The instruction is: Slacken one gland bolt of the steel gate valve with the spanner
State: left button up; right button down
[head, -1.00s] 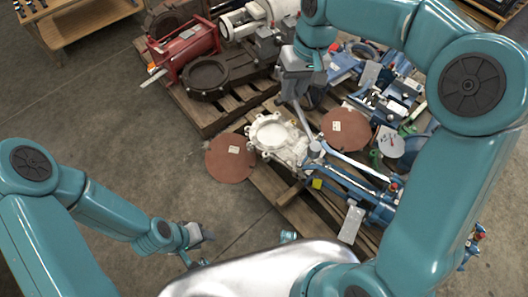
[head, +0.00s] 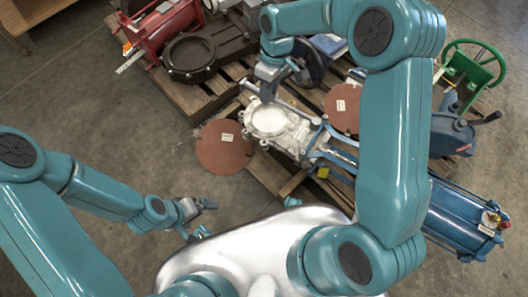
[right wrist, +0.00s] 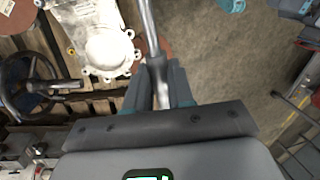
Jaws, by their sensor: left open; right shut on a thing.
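My right gripper (head: 268,92) is shut on a slim grey metal bar, which looks like the spanner (right wrist: 150,30). In the right wrist view the bar runs up and out of the top edge, so its far end is hidden. In the head view this gripper hangs over the pallet by a pale cast housing (head: 268,120). A dark handwheel with a metal stem (right wrist: 62,86) lies left of the gripper in the right wrist view. It may belong to the gate valve; I cannot make out gland bolts. My left gripper (head: 204,217) is open and empty, low over the floor.
Rust-brown discs (head: 224,147) lie by the housing. A green handwheel (head: 474,66) and a blue cylinder (head: 460,217) are at right. The floor at left (head: 100,120) is clear.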

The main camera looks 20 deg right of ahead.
jog(key=s+a+f+n+h+b, duration=0.1)
jog(key=f+n+b, duration=0.3)
jog(key=f, duration=0.9)
jog(key=s+a+f+n+g+h+b, duration=0.1)
jog(key=s+a+f+n+b, duration=0.1)
jog(key=f, duration=1.1)
jog(key=s+n+b, duration=0.1)
jog(key=n+b, duration=0.1)
jog(key=n, duration=0.1)
jog(key=shift+s, duration=0.3)
jog(key=shift+f, duration=0.1)
jog(key=shift+f+b, duration=0.15)
jog(key=shift+b, duration=0.15)
jog(key=shift+w+b+x, duration=0.2)
jog(key=shift+b+x, duration=0.55)
jog(key=shift+x, duration=0.2)
jog(key=shift+w+b+x, duration=0.2)
jog(key=shift+b+x, duration=0.5)
jog(key=shift+x, duration=0.2)
jog(key=shift+w+b+x, duration=0.15)
jog(key=shift+b+x, duration=0.6)
jog(key=shift+x, duration=0.2)
jog(key=shift+d+f, duration=0.1)
